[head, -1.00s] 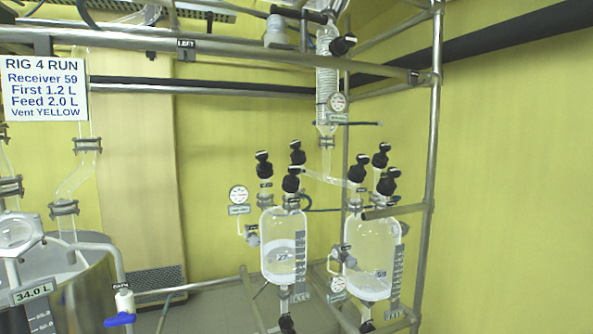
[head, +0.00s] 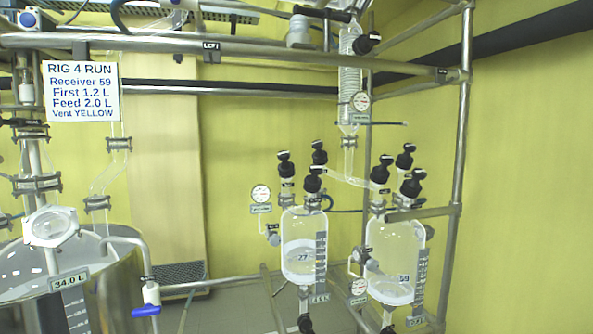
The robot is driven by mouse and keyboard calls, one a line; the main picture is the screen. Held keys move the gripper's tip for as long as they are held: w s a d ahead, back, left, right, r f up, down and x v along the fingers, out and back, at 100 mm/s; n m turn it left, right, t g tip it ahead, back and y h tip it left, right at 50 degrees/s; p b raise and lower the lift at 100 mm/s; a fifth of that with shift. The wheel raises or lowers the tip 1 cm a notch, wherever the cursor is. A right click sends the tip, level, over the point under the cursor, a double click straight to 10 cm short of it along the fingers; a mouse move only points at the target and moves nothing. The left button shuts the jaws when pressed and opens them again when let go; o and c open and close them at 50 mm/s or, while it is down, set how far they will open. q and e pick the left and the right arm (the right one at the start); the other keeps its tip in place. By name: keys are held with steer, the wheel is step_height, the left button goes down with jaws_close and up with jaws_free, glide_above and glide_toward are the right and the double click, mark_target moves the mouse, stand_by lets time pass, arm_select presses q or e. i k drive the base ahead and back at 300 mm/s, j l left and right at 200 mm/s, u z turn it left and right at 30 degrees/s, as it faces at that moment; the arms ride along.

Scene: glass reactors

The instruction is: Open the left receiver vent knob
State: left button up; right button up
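The left receiver (head: 301,255) is a glass vessel marked 27, holding some white liquid, in the middle of the head view. Several black knobs stand on its top: one at the left (head: 286,165), one at the front (head: 313,181) and one behind (head: 319,153). Which of them is the vent knob I cannot tell, as their small labels are unreadable. The right receiver (head: 396,255), marked 59, stands beside it with similar black knobs (head: 381,170). Neither of my grippers is in view.
A steel frame post (head: 463,130) and a rail (head: 423,213) stand at the right near the receivers. A round gauge (head: 261,194) is left of the left receiver. A large reactor (head: 110,285) and a sign (head: 82,91) are at the left.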

mark_target(283, 157)
steer(key=i+j+z, duration=0.6)
steer(key=i, duration=0.2)
